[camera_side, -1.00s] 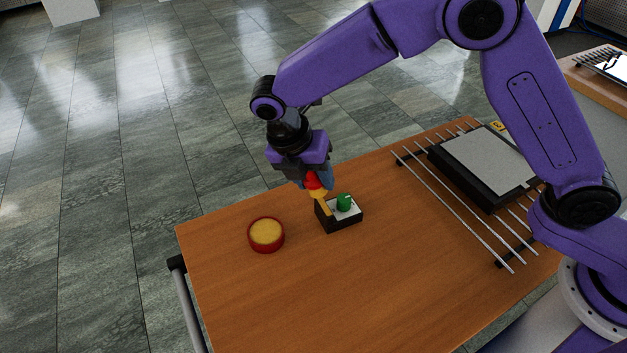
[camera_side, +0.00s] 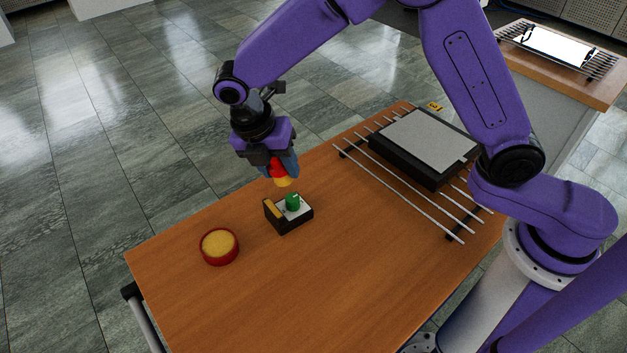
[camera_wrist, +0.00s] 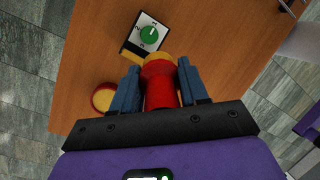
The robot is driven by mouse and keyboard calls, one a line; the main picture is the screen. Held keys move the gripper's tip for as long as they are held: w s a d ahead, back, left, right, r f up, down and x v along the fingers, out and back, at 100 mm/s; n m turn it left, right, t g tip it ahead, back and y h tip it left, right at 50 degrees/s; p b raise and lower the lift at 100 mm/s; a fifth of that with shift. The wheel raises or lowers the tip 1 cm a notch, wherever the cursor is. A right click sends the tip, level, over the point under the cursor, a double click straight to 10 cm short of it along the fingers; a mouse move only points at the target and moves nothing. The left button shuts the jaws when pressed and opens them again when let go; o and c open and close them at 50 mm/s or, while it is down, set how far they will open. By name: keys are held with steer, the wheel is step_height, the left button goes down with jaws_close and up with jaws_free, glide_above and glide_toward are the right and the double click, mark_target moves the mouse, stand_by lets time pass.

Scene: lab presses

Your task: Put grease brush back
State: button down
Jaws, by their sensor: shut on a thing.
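The grease brush has a red body (camera_side: 278,169) and a yellow end (camera_side: 283,182). My gripper (camera_side: 281,170) is shut on the red part and holds the brush in the air over the table. In the wrist view the brush (camera_wrist: 160,85) sits between the two blue fingers. A red round dish with a yellow filling (camera_side: 219,246) stands on the table, left of a small black box (camera_side: 296,223). The brush is above the box's far side, with a visible gap in the side view. Which of these is the brush's place I cannot tell.
The box has a green knob (camera_side: 293,202) on a white face and a yellow strip (camera_side: 273,209) along its left side. A black press with a grey plate (camera_side: 430,138) rests by metal rods (camera_side: 400,195) at right. The front tabletop (camera_side: 300,290) is clear.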

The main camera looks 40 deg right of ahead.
steer(key=s+d+f+m+y, duration=0.1)
steer(key=s+d+m, duration=0.3)
steer(key=d, duration=0.6)
steer(key=s+d+f+m+y, duration=0.1)
steer(key=s+d+m, duration=0.3)
steer(key=d, duration=0.6)
steer(key=w+f, duration=0.3)
steer(key=w, duration=0.1)
steer(key=w+a+f, duration=0.1)
steer(key=w+f, duration=0.2)
steer(key=w, duration=0.2)
steer(key=w+a+f, duration=0.1)
steer(key=w+f, duration=0.2)
steer(key=w, duration=0.1)
steer(key=shift+w+a+f, duration=0.15)
steer(key=shift+w+f, duration=0.05)
steer(key=shift+w, duration=0.05)
steer(key=shift+w+f, duration=0.15)
steer(key=shift+f, duration=1.6)
steer(key=shift+f, duration=0.15)
steer(key=c, duration=0.6)
jaws_free()
